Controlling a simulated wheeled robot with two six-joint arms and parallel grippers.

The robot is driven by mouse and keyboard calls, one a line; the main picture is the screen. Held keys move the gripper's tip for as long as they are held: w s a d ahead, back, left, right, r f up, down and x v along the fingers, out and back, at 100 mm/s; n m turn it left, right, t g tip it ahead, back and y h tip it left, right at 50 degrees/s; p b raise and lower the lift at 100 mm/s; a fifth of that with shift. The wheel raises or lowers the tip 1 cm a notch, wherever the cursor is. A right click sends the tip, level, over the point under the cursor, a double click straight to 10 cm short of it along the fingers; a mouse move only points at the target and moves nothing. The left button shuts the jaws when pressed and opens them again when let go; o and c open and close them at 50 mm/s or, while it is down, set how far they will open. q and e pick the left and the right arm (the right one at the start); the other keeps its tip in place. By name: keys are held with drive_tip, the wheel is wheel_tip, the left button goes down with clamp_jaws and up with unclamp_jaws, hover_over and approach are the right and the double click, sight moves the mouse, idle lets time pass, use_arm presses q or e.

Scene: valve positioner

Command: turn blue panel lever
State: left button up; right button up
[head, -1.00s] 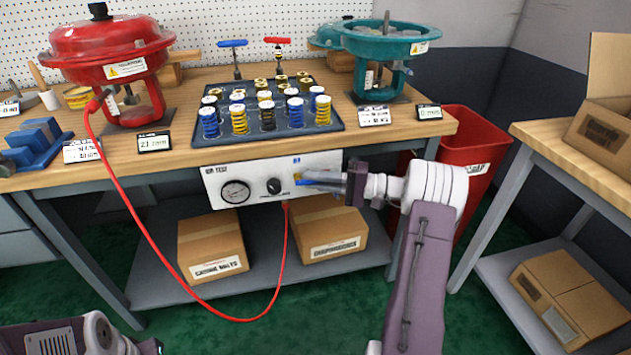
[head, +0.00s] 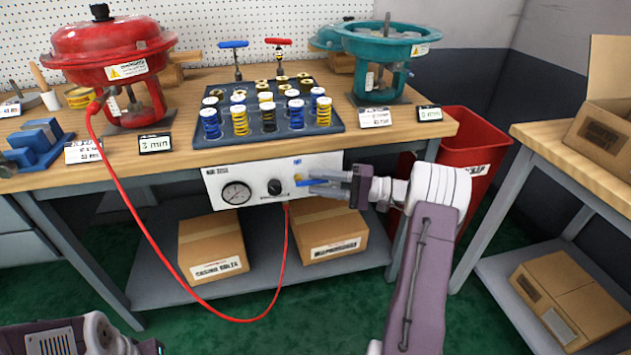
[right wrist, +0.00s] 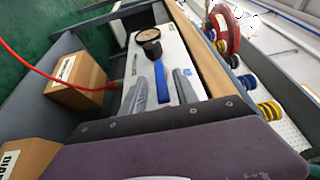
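The blue lever (head: 304,183) is on the white test panel (head: 222,176) under the bench top, right of the black knob. In the right wrist view the lever (right wrist: 161,82) is a blue bar lying along the panel, between my right gripper's two grey fingers. My right gripper (head: 318,182) is open, with a gap showing on each side of the lever in the wrist view (right wrist: 163,90). The lever's far end is partly hidden by the fingers in the head view. My left arm shows at the bottom left; its fingers are outside the picture.
A gauge (head: 236,193) and black knob (head: 274,187) sit left of the lever. A red hose (head: 190,287) loops down from the panel. The bench edge (head: 280,151) overhangs it. Cardboard boxes (head: 213,246) stand below, and a red bin (head: 470,150) is at the right.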

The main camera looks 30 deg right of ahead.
drive_tip(key=p+v, duration=0.2)
drive_tip(key=v, duration=0.6)
